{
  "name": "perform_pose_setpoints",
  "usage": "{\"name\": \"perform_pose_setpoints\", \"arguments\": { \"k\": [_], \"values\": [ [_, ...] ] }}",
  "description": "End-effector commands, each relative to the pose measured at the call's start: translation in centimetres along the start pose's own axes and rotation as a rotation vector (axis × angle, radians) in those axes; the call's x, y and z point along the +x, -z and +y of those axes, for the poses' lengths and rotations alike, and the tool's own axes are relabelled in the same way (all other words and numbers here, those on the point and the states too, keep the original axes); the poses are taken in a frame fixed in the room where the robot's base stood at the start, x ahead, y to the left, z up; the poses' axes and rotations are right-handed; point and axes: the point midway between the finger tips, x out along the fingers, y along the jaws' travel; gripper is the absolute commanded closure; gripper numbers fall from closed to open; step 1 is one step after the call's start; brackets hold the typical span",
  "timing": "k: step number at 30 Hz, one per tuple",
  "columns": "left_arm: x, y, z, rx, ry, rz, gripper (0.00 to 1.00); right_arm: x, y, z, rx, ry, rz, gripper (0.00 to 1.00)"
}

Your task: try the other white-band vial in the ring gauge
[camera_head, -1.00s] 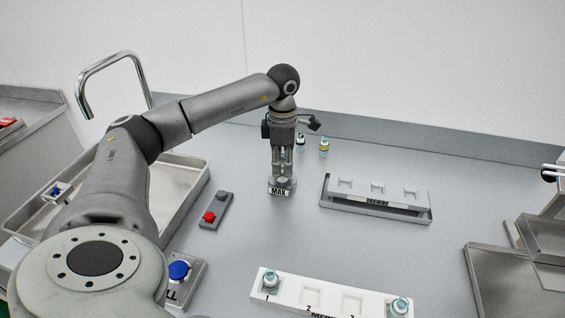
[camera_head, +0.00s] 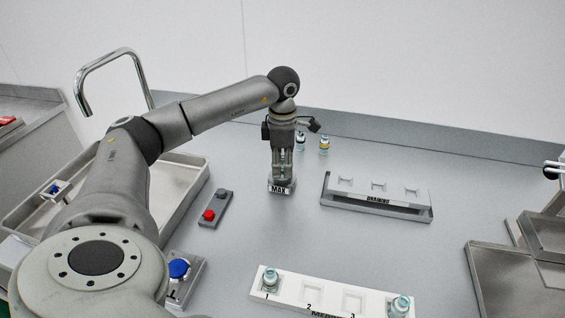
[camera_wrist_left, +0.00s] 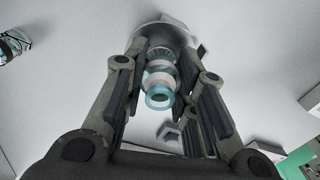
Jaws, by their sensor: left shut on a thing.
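My left gripper (camera_head: 283,172) points straight down over the ring gauge (camera_head: 281,188), a small block labelled MAX. It is shut on a clear vial, and the vial (camera_wrist_left: 160,80) shows in the left wrist view between the fingers, with a teal rim and a pale band. The vial's lower end is at the gauge; I cannot tell how far it sits in the ring. Two other vials stand behind the gripper: one with a dark-looking band (camera_head: 301,142) and one with a yellow band (camera_head: 324,147). My right gripper is not in view.
A rack labelled DRAINING (camera_head: 376,204) with empty seats stands to the right. A numbered white tray (camera_head: 330,290) in front holds vials at its left (camera_head: 270,278) and right (camera_head: 400,306) ends. A red-button box (camera_head: 214,210), blue button (camera_head: 179,269) and sink (camera_head: 178,185) lie left.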

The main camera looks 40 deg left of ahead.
Motion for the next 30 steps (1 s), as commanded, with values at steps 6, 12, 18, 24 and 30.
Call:
{"name": "perform_pose_setpoints", "arguments": {
  "k": [6,12,18,24,30],
  "values": [
    [0.3,0.0,0.0,0.0,0.0,0.0,0.87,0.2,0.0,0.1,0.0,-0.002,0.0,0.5],
    [0.2,0.0,0.0,0.0,0.0,0.0,0.49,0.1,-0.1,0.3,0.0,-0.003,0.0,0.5],
    [0.2,0.0,0.0,0.0,0.0,0.0,0.49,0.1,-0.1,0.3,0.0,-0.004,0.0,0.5],
    [-0.4,0.0,0.0,0.0,-0.001,-0.001,0.49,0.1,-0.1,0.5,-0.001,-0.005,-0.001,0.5],
    [-3.9,-0.1,0.1,0.0,-0.004,-0.004,0.49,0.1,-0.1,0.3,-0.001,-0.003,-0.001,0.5]
  ]
}}
